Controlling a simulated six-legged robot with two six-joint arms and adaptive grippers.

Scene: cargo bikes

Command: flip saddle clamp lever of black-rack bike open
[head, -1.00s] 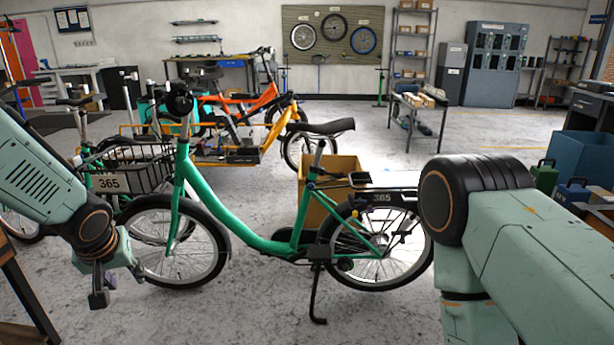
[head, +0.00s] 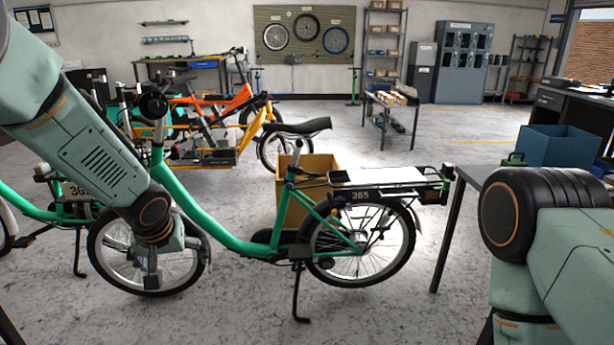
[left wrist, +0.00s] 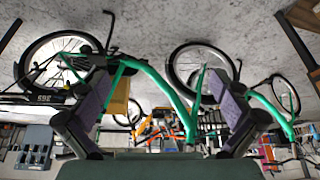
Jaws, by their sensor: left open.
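The green bike with the black rear rack (head: 362,196) marked 365 stands on its kickstand, side-on in the head view. Its black saddle (head: 298,127) sits on a post above the seat tube. The saddle clamp (head: 290,184) is at the top of that tube; its lever is too small to tell. My left gripper (head: 151,278) hangs in front of the front wheel, left of and below the clamp. In the left wrist view, upside down, its fingers (left wrist: 161,84) are spread and empty, with the green frame (left wrist: 157,77) beyond. My right arm shows at lower right; its gripper is out of view.
A cardboard box (head: 318,172) stands behind the bike. A grey table (head: 474,172) is right of the rear wheel. Another green bike stands at left, partly behind my left arm. An orange cargo bike (head: 222,100) is further back. Open floor lies in front of the bike.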

